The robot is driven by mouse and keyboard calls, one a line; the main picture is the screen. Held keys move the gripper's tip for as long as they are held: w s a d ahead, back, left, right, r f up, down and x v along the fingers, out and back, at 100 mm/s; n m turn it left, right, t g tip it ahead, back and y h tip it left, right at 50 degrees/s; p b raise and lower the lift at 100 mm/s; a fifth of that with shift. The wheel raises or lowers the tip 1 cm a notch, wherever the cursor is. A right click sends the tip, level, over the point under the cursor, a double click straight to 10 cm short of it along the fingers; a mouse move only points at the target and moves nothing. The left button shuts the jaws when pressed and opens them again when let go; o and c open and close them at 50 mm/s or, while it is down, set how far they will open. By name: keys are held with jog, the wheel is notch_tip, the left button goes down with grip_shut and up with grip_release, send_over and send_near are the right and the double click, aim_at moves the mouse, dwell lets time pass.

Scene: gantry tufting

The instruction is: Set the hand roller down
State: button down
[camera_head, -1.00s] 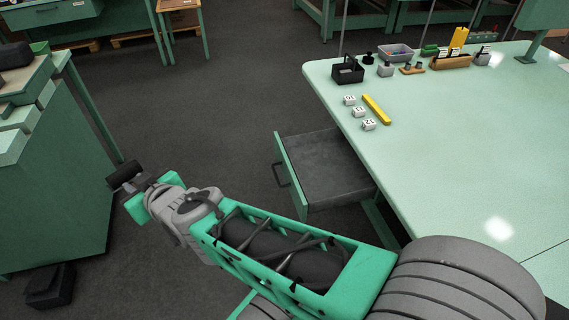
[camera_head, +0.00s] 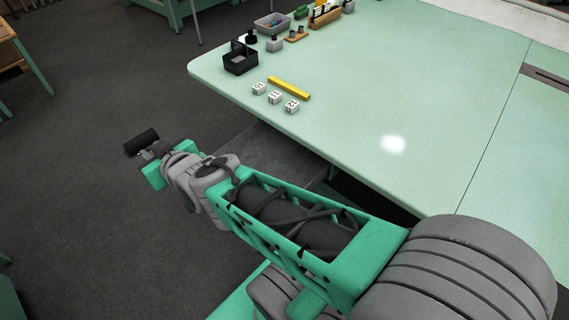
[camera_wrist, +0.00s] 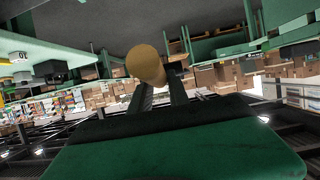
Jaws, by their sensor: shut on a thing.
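My gripper (camera_head: 153,152) is at the left end of my outstretched arm and is shut on the hand roller (camera_head: 141,141). In the head view the roller is a short black cylinder held out in the air over the dark floor, left of the table. In the wrist view my gripper (camera_wrist: 163,92) has its two dark fingers close together, with a tan, rounded end of the hand roller (camera_wrist: 146,64) at their tips. The fingers hide part of the roller. The pale green table (camera_head: 385,100) is to the right of my gripper.
Several white number blocks (camera_head: 275,97), a yellow bar (camera_head: 289,88) and a black basket (camera_head: 240,59) stand near the table's left edge. An open drawer (camera_head: 262,155) under that edge is partly hidden by my arm. The table's middle is clear.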

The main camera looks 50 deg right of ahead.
jog(key=w+d+f+b, duration=0.1)
jog(key=d+f+b, duration=0.55)
jog(key=d, duration=0.25)
jog(key=w+d+f+b, duration=0.1)
jog(key=d+f+b, duration=0.4)
jog(key=d+b, duration=0.35)
jog(key=s+d+f+b, duration=0.2)
jog(key=s+d+b, duration=0.2)
jog(key=s+d, duration=0.25)
jog(key=s+d+f+b, duration=0.3)
jog(key=s+d+b, duration=0.15)
jog(key=d, duration=0.25)
jog(key=b, duration=0.1)
send_over(269, 165)
notch_tip(269, 165, down, 4)
jog(key=w+f, duration=0.1)
jog(key=w+d+f+b, duration=0.1)
jog(key=w+f, duration=0.2)
jog(key=shift+d+f, duration=0.1)
jog(key=shift+d, duration=0.3)
jog(key=shift+w+d+f+b, duration=0.15)
jog(key=shift+f+b, duration=0.3)
jog(key=shift+f, duration=0.55)
jog(key=shift+w+f+b, duration=0.15)
jog(key=shift+f+b, duration=0.3)
jog(key=shift+f, duration=0.5)
jog(key=shift+f+b, duration=0.5)
jog(key=shift+f, duration=0.05)
